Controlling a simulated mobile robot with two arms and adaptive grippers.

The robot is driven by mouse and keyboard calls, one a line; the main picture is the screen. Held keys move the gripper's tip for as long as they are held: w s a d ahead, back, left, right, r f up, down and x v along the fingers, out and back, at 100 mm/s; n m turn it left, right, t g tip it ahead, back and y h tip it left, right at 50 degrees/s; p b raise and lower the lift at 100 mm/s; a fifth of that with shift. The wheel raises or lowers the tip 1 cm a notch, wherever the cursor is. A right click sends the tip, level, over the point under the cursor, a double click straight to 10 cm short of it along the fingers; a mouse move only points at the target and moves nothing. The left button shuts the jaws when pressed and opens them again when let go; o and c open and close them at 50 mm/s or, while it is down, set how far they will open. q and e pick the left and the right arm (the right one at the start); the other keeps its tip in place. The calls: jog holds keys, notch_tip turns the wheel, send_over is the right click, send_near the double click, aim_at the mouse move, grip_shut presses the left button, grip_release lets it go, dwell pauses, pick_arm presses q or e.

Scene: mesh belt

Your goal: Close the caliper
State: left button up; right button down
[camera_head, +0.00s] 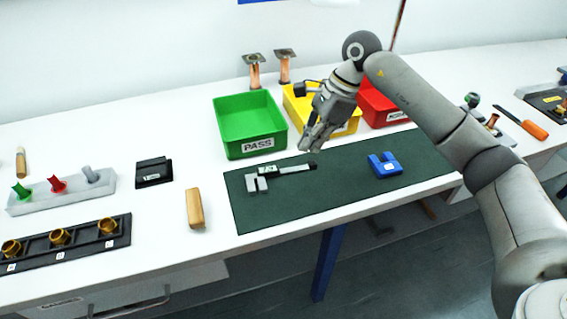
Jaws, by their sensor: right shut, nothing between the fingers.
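The caliper (277,174) lies on the dark green mat (310,205), left of the mat's middle. Its grey jaws (257,184) are at the left end and its dark end points right, towards my right gripper. I cannot tell how wide its jaws stand apart. My right gripper (313,146) is shut and empty, above the caliper's right end near the mat's far edge. It looks apart from the caliper, but the gap is hard to judge. My left gripper is not in view.
A blue U-shaped block (384,165) lies on the mat's right part. Green (228,145), yellow (350,128) and red (375,108) bins stand behind the mat. A wooden block (194,208) and a black case (154,172) are left of it.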

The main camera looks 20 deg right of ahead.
aim_at(271, 183)
jog(key=x, duration=0.2)
jog(key=p+x, duration=0.1)
jog(key=x, duration=0.2)
jog(key=w+p+x, duration=0.1)
jog(key=x, duration=0.2)
jog(key=shift+d+f, duration=0.15)
jog(key=shift+d, duration=0.15)
jog(key=shift+p+x, duration=0.3)
jog(key=shift+x, duration=0.6)
jog(key=a+p, duration=0.1)
jog(key=a, duration=0.2)
jog(key=shift+w+a+f+p, duration=0.1)
jog(key=shift+a+p, duration=0.05)
jog(key=shift+p, duration=0.2)
jog(key=shift+a, duration=0.4)
jog(key=shift+f, duration=0.1)
jog(key=shift+a, duration=0.15)
jog(key=shift+a+f+b, duration=0.1)
jog(key=shift+a+b, duration=0.7)
jog(key=shift+b, duration=0.05)
jog(key=shift+a, duration=0.25)
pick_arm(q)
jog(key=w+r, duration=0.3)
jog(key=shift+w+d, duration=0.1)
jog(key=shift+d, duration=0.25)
